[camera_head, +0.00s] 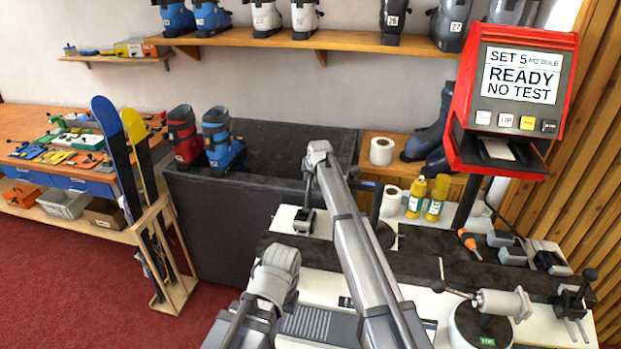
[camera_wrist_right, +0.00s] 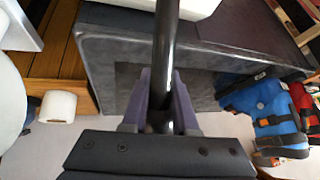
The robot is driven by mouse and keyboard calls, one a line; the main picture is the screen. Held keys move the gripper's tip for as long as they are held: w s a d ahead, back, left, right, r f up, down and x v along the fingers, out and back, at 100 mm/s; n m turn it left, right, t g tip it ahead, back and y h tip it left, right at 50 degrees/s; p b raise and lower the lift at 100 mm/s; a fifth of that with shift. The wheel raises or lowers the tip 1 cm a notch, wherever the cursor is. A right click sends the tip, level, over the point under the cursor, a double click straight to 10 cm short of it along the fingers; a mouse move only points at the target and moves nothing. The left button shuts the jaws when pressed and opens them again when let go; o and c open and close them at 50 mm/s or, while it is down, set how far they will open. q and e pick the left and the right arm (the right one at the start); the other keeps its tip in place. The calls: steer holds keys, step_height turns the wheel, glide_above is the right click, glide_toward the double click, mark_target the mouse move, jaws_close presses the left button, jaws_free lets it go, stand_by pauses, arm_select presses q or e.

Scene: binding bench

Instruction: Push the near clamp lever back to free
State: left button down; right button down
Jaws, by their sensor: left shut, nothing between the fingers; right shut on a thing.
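In the right wrist view my right gripper (camera_wrist_right: 160,110) is shut on a dark round clamp lever (camera_wrist_right: 167,45), one finger on each side of it. In the head view my right arm reaches over the bench, and a dark clamp (camera_head: 303,221) stands just below its far end. I cannot tell the exact lever angle there. My left gripper is low in the head view, with its arm beside the bench's near left side. Its fingertips are not clear, and nothing shows held. Another clamp with a black-knobbed lever (camera_head: 588,276) stands at the bench's right end.
A red display stand (camera_head: 515,85) reads READY, NO TEST. Yellow bottles (camera_head: 438,197) and a white roll (camera_head: 391,201) stand behind the bench. A dark chest (camera_head: 225,215) with boots is at the back left.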

steer(key=shift+w+a+r, duration=0.15)
steer(key=shift+w, duration=0.1)
steer(key=c, duration=1.1)
jaws_free()
steer(key=o, duration=0.3)
steer(key=shift+r, duration=0.15)
steer(key=o, duration=0.4)
steer(key=shift+s, duration=0.15)
steer(key=shift+o, duration=0.2)
steer(key=shift+s, duration=0.1)
steer(key=p+v, duration=0.6)
steer(key=v, duration=0.1)
steer(key=shift+s+r, duration=0.25)
steer(key=shift+c, duration=0.2)
